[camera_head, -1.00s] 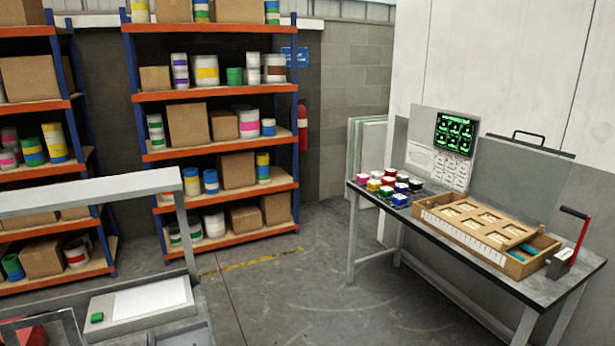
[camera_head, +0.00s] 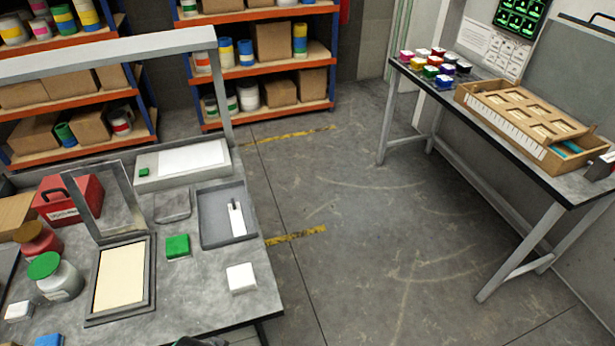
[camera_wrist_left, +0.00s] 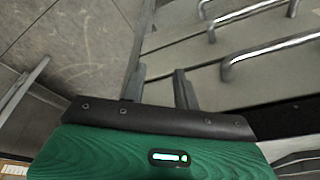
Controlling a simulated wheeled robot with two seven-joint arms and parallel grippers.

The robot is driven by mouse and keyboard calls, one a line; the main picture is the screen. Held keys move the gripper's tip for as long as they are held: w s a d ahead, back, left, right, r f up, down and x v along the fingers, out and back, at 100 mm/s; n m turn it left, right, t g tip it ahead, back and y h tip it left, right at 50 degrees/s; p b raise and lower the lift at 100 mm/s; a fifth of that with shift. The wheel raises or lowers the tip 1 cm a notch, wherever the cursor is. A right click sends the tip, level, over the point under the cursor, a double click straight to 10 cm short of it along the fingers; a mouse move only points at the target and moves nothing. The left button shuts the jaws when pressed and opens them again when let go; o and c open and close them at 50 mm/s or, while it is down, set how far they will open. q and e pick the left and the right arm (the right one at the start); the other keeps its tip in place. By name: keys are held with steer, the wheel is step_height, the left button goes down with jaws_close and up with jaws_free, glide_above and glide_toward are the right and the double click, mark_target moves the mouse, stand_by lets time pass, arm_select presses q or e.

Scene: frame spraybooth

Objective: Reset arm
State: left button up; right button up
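My left gripper (camera_wrist_left: 160,85) shows in the left wrist view, with its green body and dark mount at the bottom. Its two dark fingers stand apart with nothing between them, so it is open and empty. Grey surfaces with several silver bar handles (camera_wrist_left: 265,55) lie beyond and to the right of the fingers; I cannot tell the exact distance. A small dark piece shows at the bottom edge of the head view, too little to identify. My right gripper is in neither view.
A grey workbench (camera_head: 215,300) at left holds a hinged frame (camera_head: 150,285), jars, a red box (camera_head: 68,198), and a grey tray (camera_head: 215,235). A table (camera_head: 470,110) at right holds coloured blocks and a wooden tray (camera_head: 520,115). Shelves stand behind; the floor between is clear.

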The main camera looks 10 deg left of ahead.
arm_select(q)
steer(key=s+f+g+b, duration=0.1)
steer(key=s+f+b, duration=0.1)
steer(key=f, duration=1.3)
steer(key=s+f+b, duration=0.2)
steer(key=s+f, duration=0.1)
steer(key=f, duration=1.2)
steer(key=s+a+f+b, duration=0.1)
steer(key=s+f+b, duration=0.1)
steer(key=s+f, duration=0.6)
steer(key=s+a+f+g+b, duration=0.1)
steer(key=s+a+f+b, duration=0.1)
steer(key=s+f, duration=0.7)
step_height(320, 180, down, 2)
steer(key=shift+a, duration=0.3)
